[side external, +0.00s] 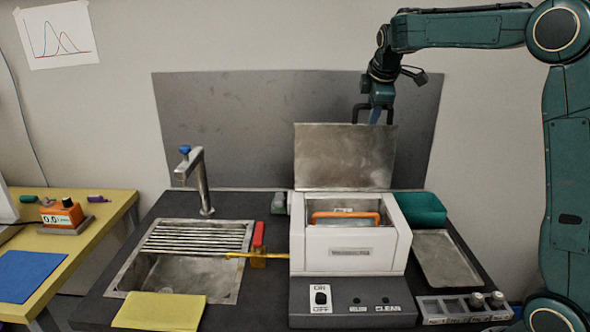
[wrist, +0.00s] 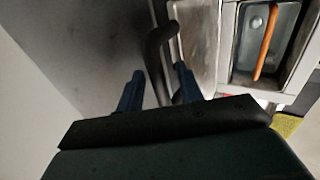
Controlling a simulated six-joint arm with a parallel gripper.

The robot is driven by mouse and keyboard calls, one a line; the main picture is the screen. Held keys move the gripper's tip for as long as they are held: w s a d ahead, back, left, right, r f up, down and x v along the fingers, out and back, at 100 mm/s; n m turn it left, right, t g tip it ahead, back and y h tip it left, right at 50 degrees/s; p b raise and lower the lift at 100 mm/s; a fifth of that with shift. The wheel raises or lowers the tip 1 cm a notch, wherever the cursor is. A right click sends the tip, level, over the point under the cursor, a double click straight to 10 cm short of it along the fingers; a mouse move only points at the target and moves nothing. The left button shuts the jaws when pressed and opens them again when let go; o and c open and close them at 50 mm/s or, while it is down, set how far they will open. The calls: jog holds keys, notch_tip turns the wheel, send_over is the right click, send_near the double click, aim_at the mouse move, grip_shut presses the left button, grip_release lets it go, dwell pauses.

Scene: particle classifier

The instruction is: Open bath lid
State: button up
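The bath (side external: 350,240) is a white box with a grey front panel, and its top is uncovered. Its metal lid (side external: 345,157) stands upright at the back edge, and it also shows in the wrist view (wrist: 198,35). A dark bar handle (side external: 358,108) is on the lid's far side near the top. My gripper (side external: 375,116) is at this handle, behind the lid's upper edge. In the wrist view, its two blue fingers (wrist: 158,70) stand apart on either side of the handle, with gaps showing. The fingers' lower parts are hidden in the side view.
An orange-handled rack (side external: 345,217) sits inside the bath. A sink (side external: 180,275) with a tap (side external: 200,180) is on the left. A grey panel stands behind.

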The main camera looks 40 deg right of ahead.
jog(key=shift+r, duration=0.15)
jog(key=v, duration=0.6)
jog(key=shift+s+a+r, duration=0.2)
jog(key=shift+r, duration=0.05)
dwell(0.8)
jog(key=s+a+f+m+y, duration=0.1)
jog(key=s+a+f+m, duration=0.2)
jog(key=s+a, duration=0.3)
jog(key=s+a+f+m+y, duration=0.2)
jog(key=s+a+f, duration=0.3)
jog(key=s, duration=0.7)
jog(key=s+a+f+m+t+y, duration=0.1)
jog(key=s+a+f+m, duration=0.3)
jog(key=s+a, duration=0.4)
jog(key=shift+s+f+y, duration=0.3)
jog(key=shift+s, duration=0.45)
